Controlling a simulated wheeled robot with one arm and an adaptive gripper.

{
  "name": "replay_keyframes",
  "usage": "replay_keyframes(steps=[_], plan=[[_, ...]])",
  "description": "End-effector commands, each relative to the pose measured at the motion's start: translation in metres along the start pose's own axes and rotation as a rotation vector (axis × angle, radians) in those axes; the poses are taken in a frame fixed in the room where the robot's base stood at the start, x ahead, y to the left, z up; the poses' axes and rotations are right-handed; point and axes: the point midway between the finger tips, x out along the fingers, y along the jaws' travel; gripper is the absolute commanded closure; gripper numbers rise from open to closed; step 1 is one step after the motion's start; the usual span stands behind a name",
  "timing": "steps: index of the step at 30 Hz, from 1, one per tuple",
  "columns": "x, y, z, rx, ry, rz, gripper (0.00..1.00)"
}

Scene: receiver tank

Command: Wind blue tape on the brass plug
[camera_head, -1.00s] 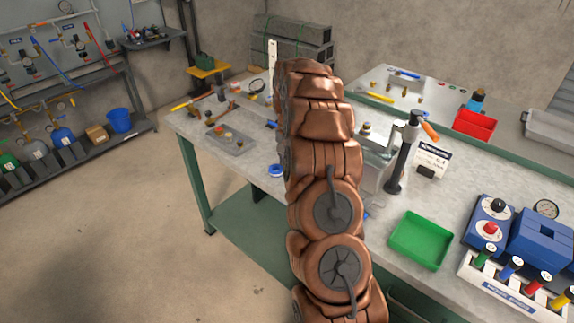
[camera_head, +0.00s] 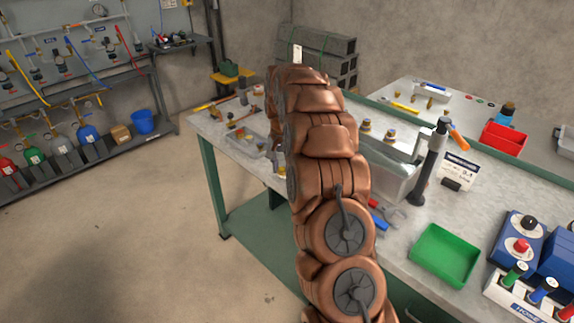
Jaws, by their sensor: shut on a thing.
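My gripper (camera_head: 273,150) shows only in part, as grey pieces at the left edge of my copper-coloured arm. A small brass-coloured piece (camera_head: 280,169), seemingly the brass plug, shows at its lower end, above the near left part of the bench (camera_head: 238,172). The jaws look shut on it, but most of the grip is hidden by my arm. I cannot tell whether any tape is on the plug. No roll of blue tape shows now. The metal receiver tank (camera_head: 397,180), with brass fittings (camera_head: 390,135) on top, stands right of my arm, partly hidden.
A black post with an orange handle (camera_head: 432,160) stands beside the tank. Blue- and red-handled tools (camera_head: 380,213) lie in front. A green tray (camera_head: 445,255), red bin (camera_head: 503,138) and blue control box (camera_head: 519,241) are to the right. Tools and a tray lie at the bench's far left.

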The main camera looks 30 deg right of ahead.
Motion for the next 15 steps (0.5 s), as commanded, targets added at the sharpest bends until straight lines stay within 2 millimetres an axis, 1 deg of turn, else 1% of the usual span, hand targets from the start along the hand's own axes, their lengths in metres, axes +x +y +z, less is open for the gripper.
replay_keyframes(steps=[1, 5, 9, 14, 15], plan=[[0.002, 0.003, 0.005, 0.000, 0.000, 0.000, 1.00], [0.001, 0.009, 0.017, 0.001, 0.004, -0.003, 1.00], [0.001, 0.024, 0.027, 0.002, 0.004, -0.003, 1.00], [0.002, 0.045, 0.033, 0.002, 0.001, -0.002, 1.00], [0.002, 0.051, 0.031, 0.004, 0.001, -0.002, 1.00]])
